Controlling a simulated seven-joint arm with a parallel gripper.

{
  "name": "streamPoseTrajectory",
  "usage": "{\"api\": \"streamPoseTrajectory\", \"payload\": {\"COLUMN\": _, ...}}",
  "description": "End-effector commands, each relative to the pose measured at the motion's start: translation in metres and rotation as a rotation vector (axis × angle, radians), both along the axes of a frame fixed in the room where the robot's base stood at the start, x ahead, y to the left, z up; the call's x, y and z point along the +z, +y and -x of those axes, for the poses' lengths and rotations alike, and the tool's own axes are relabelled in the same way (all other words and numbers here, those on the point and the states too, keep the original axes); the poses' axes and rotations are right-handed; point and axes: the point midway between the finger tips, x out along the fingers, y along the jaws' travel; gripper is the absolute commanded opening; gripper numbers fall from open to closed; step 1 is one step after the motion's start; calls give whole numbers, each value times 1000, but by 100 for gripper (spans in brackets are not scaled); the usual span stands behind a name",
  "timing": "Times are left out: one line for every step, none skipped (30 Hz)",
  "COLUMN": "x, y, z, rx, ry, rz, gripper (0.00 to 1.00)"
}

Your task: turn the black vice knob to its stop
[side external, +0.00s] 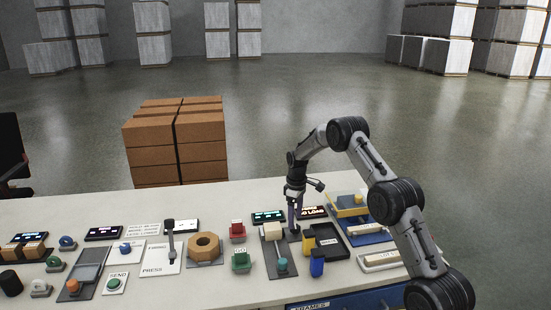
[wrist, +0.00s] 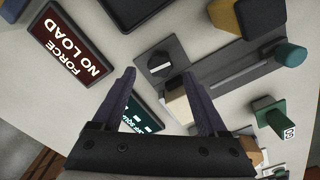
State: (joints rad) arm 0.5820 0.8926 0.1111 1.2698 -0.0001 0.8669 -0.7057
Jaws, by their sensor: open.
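The black vice knob (wrist: 160,66) shows in the wrist view as a round dark knob with a pale line across its top, on a dark grey plate (wrist: 205,84). A cream block (wrist: 178,104) sits beside it on the same plate; this block also shows in the side view (side external: 272,231). My gripper (wrist: 158,74) is open and empty, pointing down, with its fingertips to either side of the knob in the picture. Whether they touch it, I cannot tell. In the side view my gripper (side external: 296,229) stands behind the cream block, and the knob is not clearly visible there.
A teal handle (side external: 282,265) is at the plate's near end. Yellow (side external: 308,243) and blue (side external: 317,263) blocks and a black tray (side external: 331,252) stand close on the right. A display reading "FORCE NO LOAD" (wrist: 65,44) is nearby.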

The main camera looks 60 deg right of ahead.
Motion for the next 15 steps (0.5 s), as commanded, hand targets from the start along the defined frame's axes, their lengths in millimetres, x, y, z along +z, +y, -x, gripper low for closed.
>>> {"api": "streamPoseTrajectory", "payload": {"x": 10, "y": 0, "z": -1, "rx": -1, "ry": -2, "rz": 2, "gripper": 76}}
{"api": "streamPoseTrajectory", "payload": {"x": 15, "y": 0, "z": 0, "rx": -1, "ry": -1, "rz": 1, "gripper": 76}}
{"api": "streamPoseTrajectory", "payload": {"x": 23, "y": -1, "z": -1, "rx": -1, "ry": -3, "rz": 2, "gripper": 76}}
{"api": "streamPoseTrajectory", "payload": {"x": 28, "y": -1, "z": -1, "rx": -2, "ry": -2, "rz": 2, "gripper": 76}}
{"api": "streamPoseTrajectory", "payload": {"x": 34, "y": 0, "z": -1, "rx": -2, "ry": -2, "rz": 2, "gripper": 76}}
{"api": "streamPoseTrajectory", "payload": {"x": 41, "y": 0, "z": -1, "rx": -2, "ry": -3, "rz": 2, "gripper": 76}}
{"api": "streamPoseTrajectory", "payload": {"x": 46, "y": 0, "z": -1, "rx": -2, "ry": -2, "rz": 2, "gripper": 76}}
{"api": "streamPoseTrajectory", "payload": {"x": 52, "y": 0, "z": 0, "rx": -2, "ry": -2, "rz": 2, "gripper": 76}}
{"api": "streamPoseTrajectory", "payload": {"x": 59, "y": 0, "z": 0, "rx": -3, "ry": -1, "rz": 1, "gripper": 76}}
{"api": "streamPoseTrajectory", "payload": {"x": 64, "y": 0, "z": 0, "rx": -3, "ry": -2, "rz": 1, "gripper": 76}}
{"api": "streamPoseTrajectory", "payload": {"x": 70, "y": 0, "z": 0, "rx": -3, "ry": -2, "rz": 2, "gripper": 76}}
{"api": "streamPoseTrajectory", "payload": {"x": 77, "y": 0, "z": 0, "rx": -3, "ry": -2, "rz": 1, "gripper": 76}}
{"api": "streamPoseTrajectory", "payload": {"x": 82, "y": 0, "z": -1, "rx": -3, "ry": -2, "rz": 2, "gripper": 76}}
{"api": "streamPoseTrajectory", "payload": {"x": 87, "y": 0, "z": 0, "rx": -3, "ry": -2, "rz": 1, "gripper": 76}}
{"api": "streamPoseTrajectory", "payload": {"x": 95, "y": 0, "z": -1, "rx": -3, "ry": -3, "rz": 2, "gripper": 76}}
